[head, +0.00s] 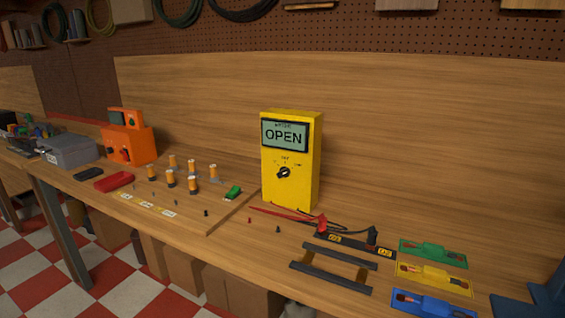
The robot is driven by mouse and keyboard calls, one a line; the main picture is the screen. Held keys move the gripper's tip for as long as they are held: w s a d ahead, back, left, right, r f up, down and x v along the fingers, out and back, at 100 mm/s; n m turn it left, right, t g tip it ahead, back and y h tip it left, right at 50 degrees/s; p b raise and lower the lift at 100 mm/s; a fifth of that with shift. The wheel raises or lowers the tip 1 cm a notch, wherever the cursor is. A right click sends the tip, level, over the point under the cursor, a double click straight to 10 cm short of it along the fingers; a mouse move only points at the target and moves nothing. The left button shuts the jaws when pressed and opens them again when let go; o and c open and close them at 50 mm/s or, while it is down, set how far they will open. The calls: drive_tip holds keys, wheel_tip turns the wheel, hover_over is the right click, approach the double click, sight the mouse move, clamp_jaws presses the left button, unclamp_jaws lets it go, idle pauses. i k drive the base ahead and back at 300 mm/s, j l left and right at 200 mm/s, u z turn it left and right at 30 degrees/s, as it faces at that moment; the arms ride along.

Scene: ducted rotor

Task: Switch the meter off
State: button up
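The yellow meter (291,160) stands upright on the wooden workbench in the head view, a little right of the middle. Its grey display (285,136) reads "OPEN". A black rotary knob (284,172) sits on its face below the display, with small markings around it. The markings and the knob's exact setting are too small to read surely. A red lead and a dark lead lie on the bench at the meter's foot, running to a red probe (321,225) and a black probe (372,236). My gripper is not in view.
A dark rack (332,268) and green (433,252), yellow (434,277) and blue (432,304) plates lie front right. Several orange spools (193,185) and a small green part (233,192) stand left of the meter. An orange device (128,143) is farther left. A wooden panel (420,130) rises behind.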

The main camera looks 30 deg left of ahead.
sight(284, 171)
drive_tip(key=k+j+u, duration=0.1)
drive_tip(key=u, duration=0.3)
drive_tip(key=k+j+u, duration=0.2)
drive_tip(key=u, duration=0.2)
drive_tip(key=k+j+u, duration=0.1)
drive_tip(key=u, duration=0.3)
